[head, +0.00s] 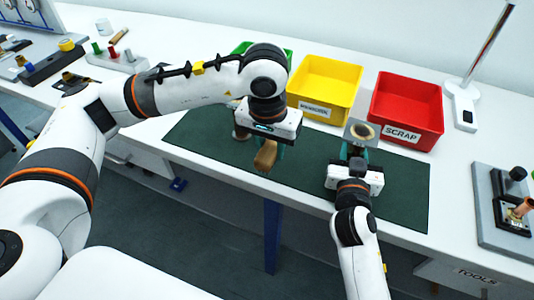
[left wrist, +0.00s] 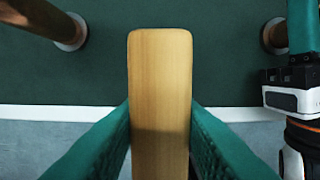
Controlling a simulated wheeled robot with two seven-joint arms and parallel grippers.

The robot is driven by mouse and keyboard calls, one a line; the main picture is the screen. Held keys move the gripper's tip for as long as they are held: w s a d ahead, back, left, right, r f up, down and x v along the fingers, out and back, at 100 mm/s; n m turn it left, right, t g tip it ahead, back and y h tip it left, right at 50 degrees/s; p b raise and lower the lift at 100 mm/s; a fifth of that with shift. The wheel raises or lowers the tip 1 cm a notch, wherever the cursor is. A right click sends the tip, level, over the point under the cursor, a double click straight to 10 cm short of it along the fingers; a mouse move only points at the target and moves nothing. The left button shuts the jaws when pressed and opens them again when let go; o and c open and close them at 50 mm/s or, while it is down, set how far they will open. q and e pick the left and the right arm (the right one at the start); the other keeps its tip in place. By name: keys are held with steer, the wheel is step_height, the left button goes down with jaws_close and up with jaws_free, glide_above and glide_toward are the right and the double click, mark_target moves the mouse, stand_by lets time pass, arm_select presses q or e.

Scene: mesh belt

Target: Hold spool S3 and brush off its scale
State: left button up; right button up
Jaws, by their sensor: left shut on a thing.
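My left gripper (head: 268,143) is shut on a tan wooden block-like handle (head: 265,156), which looks like the brush. It hangs over the front of the green mat. In the left wrist view the handle (left wrist: 160,85) stands between the green fingers; no bristles show. My right gripper (head: 357,150) is at a spool (head: 362,130) with a pale grey flange and a tan ring, on the mat's right half. In the left wrist view this spool (left wrist: 273,36) is partly cut off beside a green finger. Whether the right jaws grip it is hidden. No S3 label is readable.
Another spool (head: 241,133) stands on the green mat (head: 405,190) behind my left gripper. Green (head: 246,47), yellow (head: 325,85) and red SCRAP (head: 408,105) bins line the back. A fixture (head: 508,205) stands at right. The mat's right end is clear.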

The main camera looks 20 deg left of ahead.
arm_select(q)
steer(key=w+d+r, duration=0.6)
steer(key=w+d, duration=0.2)
step_height(320, 180, up, 7)
glide_above(364, 125)
steer(key=shift+s, duration=0.15)
steer(key=shift+f, duration=0.1)
steer(key=shift+f, duration=2.55)
steer(key=shift+f, duration=0.45)
steer(key=shift+s, duration=0.1)
